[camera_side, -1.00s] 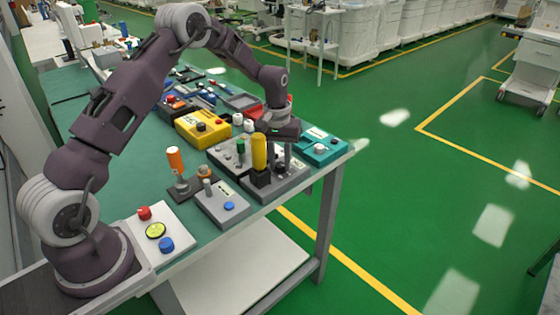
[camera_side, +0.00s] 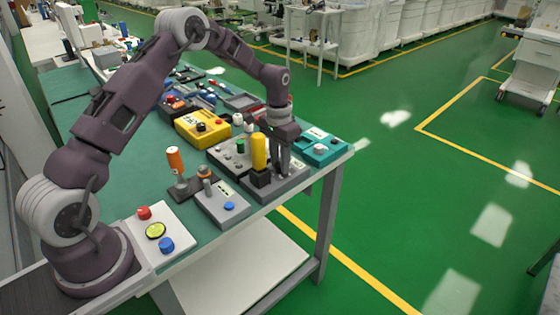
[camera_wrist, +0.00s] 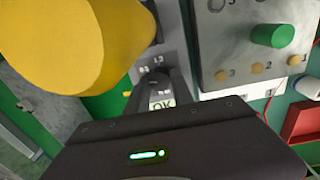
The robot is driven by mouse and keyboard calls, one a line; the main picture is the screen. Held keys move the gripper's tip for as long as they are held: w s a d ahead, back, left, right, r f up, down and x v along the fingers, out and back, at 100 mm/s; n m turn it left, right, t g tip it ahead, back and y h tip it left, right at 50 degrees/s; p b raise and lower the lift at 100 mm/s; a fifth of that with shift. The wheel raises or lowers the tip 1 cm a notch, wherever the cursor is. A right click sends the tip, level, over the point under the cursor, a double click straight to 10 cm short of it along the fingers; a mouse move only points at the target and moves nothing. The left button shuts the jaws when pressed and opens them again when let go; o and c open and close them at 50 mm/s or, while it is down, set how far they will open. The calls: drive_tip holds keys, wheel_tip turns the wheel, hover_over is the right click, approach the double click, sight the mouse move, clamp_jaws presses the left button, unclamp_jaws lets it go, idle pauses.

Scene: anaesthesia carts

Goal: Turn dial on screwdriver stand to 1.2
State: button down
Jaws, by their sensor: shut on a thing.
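The screwdriver stand (camera_side: 292,181) is a grey plate near the table's right front edge. A yellow-handled screwdriver (camera_side: 259,150) stands upright in a black block on it, and its handle (camera_wrist: 75,40) fills the upper left of the wrist view. My gripper (camera_side: 283,165) points down just right of the handle. In the wrist view the fingers of my gripper (camera_wrist: 158,82) are shut at the dial's place on the stand plate (camera_wrist: 173,30). The dial is mostly hidden between them, so its setting cannot be read. Small printed marks show beside the fingers.
A grey box with a green knob (camera_wrist: 272,35) stands close beside the stand. A teal box (camera_side: 322,150) is to its right, a yellow box (camera_side: 201,127) behind left. An orange-handled tool (camera_side: 175,160) and a grey box with a blue button (camera_side: 229,206) are to the left.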

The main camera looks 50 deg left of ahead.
drive_tip(key=m, duration=0.4)
drive_tip(key=shift+m, duration=0.3)
drive_tip(key=shift+w+r+m, duration=0.1)
drive_tip(key=shift+m, duration=2.1)
drive_tip(key=c, duration=1.1)
unclamp_jaws()
wheel_tip(320, 180, up, 7)
